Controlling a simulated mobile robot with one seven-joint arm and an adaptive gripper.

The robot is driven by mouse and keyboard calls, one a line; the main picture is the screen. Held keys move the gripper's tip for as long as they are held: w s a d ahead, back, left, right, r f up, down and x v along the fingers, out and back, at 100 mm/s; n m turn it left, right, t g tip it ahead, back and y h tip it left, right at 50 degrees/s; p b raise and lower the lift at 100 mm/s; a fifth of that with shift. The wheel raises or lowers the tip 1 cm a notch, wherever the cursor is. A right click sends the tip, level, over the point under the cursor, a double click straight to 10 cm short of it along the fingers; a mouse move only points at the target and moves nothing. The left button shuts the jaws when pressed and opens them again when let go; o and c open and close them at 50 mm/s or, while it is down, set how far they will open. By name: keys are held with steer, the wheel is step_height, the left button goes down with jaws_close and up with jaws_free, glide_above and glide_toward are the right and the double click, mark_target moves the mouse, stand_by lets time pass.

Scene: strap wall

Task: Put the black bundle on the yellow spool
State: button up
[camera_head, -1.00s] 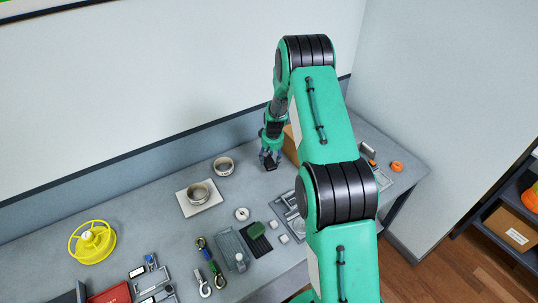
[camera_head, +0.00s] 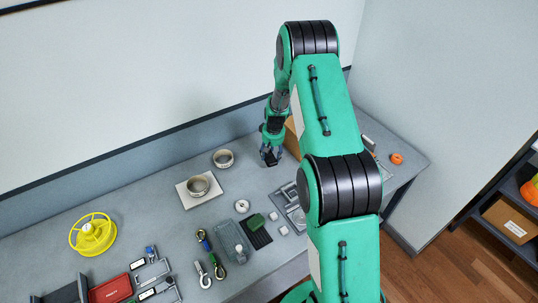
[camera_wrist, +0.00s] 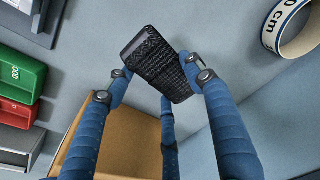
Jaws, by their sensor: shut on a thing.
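The black bundle (camera_wrist: 158,65) is a dark woven block. My gripper (camera_wrist: 160,78) is shut on it, with blue fingers on both sides in the wrist view. In the head view my gripper (camera_head: 270,156) is over the far part of the bench, right of the ring rolls, and the bundle is hard to make out there. The yellow spool (camera_head: 92,235) lies at the bench's far left, well away from my gripper. It is a spoked wheel with a pale hub.
A cardboard box (camera_wrist: 120,135) stands close beside my gripper. One ring roll (camera_head: 223,159) lies on the bench and another (camera_head: 198,186) on a white plate (camera_head: 183,203). Hooks (camera_head: 204,240), a red box (camera_head: 110,290) and grey trays fill the front. The wall rises behind.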

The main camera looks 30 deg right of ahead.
steer(key=shift+a, duration=0.1)
stand_by(0.3)
steer(key=w+a+r+n, duration=0.2)
steer(key=a, duration=1.1)
steer(key=w+a+r+n+y+p, duration=0.1)
steer(key=w+a+n, duration=0.1)
steer(key=a, duration=1)
steer(key=w+a+r+n, duration=0.1)
steer(key=w+a+r, duration=0.1)
steer(key=a, duration=1.1)
steer(key=s+a+r+n, duration=0.1)
steer(key=s+a, duration=0.3)
steer(key=a, duration=0.8)
steer(key=s+a+r+n+p, duration=0.1)
steer(key=s+a+n, duration=0.2)
steer(key=a, duration=0.9)
steer(key=s+a+r+n, duration=0.1)
steer(key=s+a, duration=0.5)
steer(key=a, duration=0.7)
steer(key=shift+s+r+n+g+y, duration=0.2)
steer(key=shift+r+n+g+y, duration=0.15)
steer(key=shift+r, duration=0.2)
steer(key=shift+w+a, duration=0.1)
steer(key=shift+a, duration=0.05)
steer(key=p, duration=0.3)
glide_above(87, 224)
steer(key=shift+s+d+f, duration=0.25)
steer(key=shift+s+f, duration=0.15)
steer(key=shift+f, duration=0.35)
steer(key=shift+f, duration=0.1)
